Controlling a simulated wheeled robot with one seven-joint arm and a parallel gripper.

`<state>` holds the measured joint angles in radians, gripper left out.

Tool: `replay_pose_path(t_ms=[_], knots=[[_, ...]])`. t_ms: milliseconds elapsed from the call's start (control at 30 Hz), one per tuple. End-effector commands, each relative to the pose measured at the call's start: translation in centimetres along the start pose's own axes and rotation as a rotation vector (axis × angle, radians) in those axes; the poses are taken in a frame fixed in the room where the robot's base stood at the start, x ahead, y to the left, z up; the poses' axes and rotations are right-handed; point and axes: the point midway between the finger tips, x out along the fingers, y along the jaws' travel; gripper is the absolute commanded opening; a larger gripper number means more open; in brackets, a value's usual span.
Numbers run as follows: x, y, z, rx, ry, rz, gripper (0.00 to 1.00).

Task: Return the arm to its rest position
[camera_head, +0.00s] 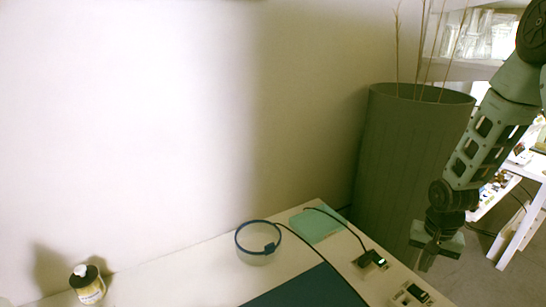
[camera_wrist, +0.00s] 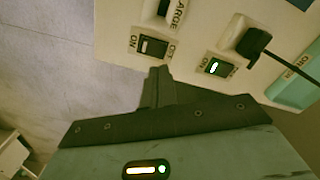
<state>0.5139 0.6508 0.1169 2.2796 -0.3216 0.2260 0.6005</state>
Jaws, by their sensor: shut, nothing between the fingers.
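My gripper (camera_head: 428,254) hangs at the right of the head view, pointing down beside the right end of the white table (camera_head: 190,262). It is shut with nothing between its fingers. In the wrist view the closed fingers (camera_wrist: 158,84) point toward the table edge with its switches. My arm comes down from the top right corner of the head view.
A bottle (camera_head: 88,287) stands at the table's left. A tall green planter (camera_head: 405,150) stands behind my gripper.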

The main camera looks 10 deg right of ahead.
Motion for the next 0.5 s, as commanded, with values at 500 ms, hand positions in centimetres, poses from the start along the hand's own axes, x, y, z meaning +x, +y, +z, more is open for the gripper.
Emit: replay_pose_path(t_ms=[500], knots=[[-13.8,-15.9,20.0,-0.855,0.015,-0.042,0.00]])
